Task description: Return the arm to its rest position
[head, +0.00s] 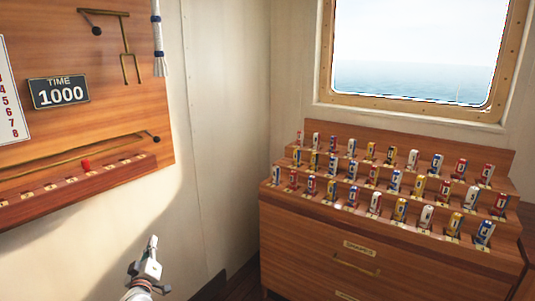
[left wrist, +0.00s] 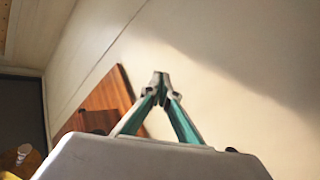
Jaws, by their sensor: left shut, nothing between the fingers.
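My left gripper (head: 152,243) shows at the bottom of the head view, left of the wooden cabinet and below the wall board. It points up and stands apart from both in the picture. In the left wrist view its two fingers (left wrist: 161,78) meet at the tips, shut with nothing between them. Most of the left arm is hidden below the frame edge. My right gripper is in neither view.
A wooden cabinet (head: 300,228) with stepped racks of several coloured rolled flags stands at the right under a window (head: 420,60). A wall board (head: 120,110) with a TIME 1000 plate (head: 59,92) and a slotted ledge (head: 60,203) is at the left. Bare wall lies between.

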